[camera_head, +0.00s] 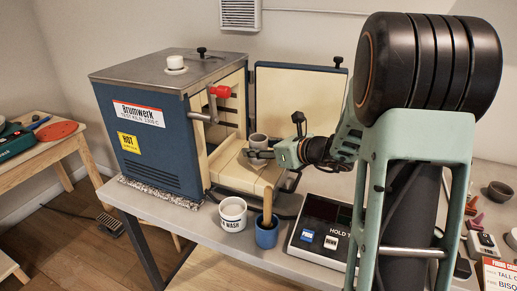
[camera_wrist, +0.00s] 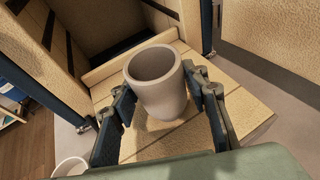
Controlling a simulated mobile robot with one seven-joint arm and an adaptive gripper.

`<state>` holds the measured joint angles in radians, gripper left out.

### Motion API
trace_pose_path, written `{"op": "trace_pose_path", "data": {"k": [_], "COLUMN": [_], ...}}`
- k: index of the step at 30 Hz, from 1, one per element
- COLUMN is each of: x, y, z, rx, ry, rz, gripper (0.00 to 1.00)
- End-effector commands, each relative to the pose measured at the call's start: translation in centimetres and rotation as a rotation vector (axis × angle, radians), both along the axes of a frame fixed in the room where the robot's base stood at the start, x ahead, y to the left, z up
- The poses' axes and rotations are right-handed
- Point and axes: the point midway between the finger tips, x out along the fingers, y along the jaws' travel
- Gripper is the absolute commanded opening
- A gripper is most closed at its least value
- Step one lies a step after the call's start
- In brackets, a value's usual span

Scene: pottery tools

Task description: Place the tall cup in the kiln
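The tall cup (camera_head: 259,141) is a plain grey, upright, empty cup at the kiln's open front. In the wrist view the cup (camera_wrist: 160,88) is between my two dark fingers, with its mouth facing up. My gripper (camera_head: 262,154) comes from the right; in the wrist view my gripper's (camera_wrist: 160,92) fingertips appear to touch both sides of the cup. The kiln (camera_head: 150,135) is a blue box with a cream interior, and its door (camera_head: 300,100) stands open. The cup is over the cream ledge (camera_wrist: 245,115); whether its base touches the ledge is unclear.
A white wash tub (camera_head: 233,215) and a blue pot (camera_head: 266,236) with a wooden handle stand in front of the ledge. The kiln's red-tipped lever (camera_head: 218,92) juts beside the opening. The visible kiln floor looks clear.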

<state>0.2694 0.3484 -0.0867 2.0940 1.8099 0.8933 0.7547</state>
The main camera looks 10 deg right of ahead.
Motion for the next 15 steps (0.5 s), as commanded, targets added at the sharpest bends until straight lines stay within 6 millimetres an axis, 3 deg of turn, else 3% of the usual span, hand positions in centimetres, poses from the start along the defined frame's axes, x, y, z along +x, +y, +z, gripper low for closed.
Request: {"op": "trace_pose_path", "data": {"k": [3,15], "x": [0.0,-0.37], "y": [0.0,-0.37], "z": [0.02,0.7], "rx": [0.0,-0.001], "ry": [0.0,0.0], "rz": [0.0,-0.002], "gripper": [0.54,0.54]}}
